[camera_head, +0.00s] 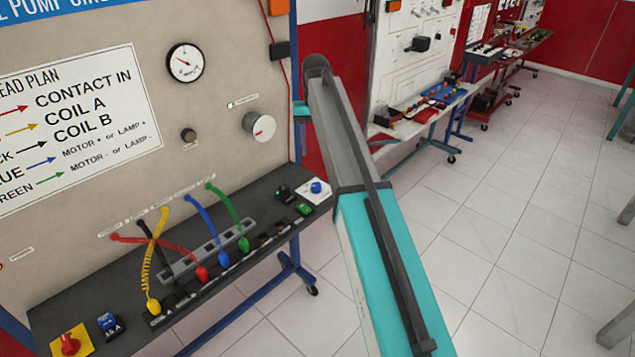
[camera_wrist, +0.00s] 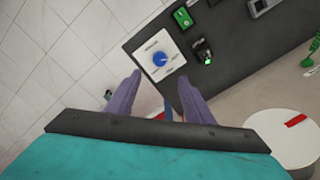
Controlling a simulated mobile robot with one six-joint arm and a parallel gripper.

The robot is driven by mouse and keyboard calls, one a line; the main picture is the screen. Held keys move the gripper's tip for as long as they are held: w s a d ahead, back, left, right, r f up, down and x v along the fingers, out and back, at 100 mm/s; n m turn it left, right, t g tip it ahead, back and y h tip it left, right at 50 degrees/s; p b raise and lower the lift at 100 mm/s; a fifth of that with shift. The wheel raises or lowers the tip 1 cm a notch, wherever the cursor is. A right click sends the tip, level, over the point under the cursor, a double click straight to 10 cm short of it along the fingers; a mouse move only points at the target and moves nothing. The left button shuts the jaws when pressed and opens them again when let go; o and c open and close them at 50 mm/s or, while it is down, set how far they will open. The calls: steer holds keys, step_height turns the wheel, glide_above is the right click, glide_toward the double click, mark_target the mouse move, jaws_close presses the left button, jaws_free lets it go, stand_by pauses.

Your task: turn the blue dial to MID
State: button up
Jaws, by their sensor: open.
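The blue dial (camera_head: 316,187) is a small round knob on a white square plate at the right end of the bench's dark ledge. In the wrist view the blue dial (camera_wrist: 159,58) is larger, on its white plate (camera_wrist: 152,40) with small lettering around it. The lettering and the dial's setting are too small to read for sure. My gripper (camera_wrist: 159,80) is open and empty, its two purple fingers pointing toward the dial, one to each side in the picture. The fingers look short of the dial, not around it. In the head view my arm hides the gripper.
Green and black switches (camera_head: 304,209) sit close beside the dial plate. A white round knob with a red mark (camera_head: 259,127) sticks out of the upright panel. Colored leads (camera_head: 203,215) arch over the ledge. Tiled floor (camera_head: 520,220) lies open to the right.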

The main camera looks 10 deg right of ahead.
mark_target(316, 185)
steer(key=shift+f, duration=0.1)
steer(key=shift+f+p, duration=2)
steer(key=shift+f, duration=4.85)
steer(key=c, duration=1)
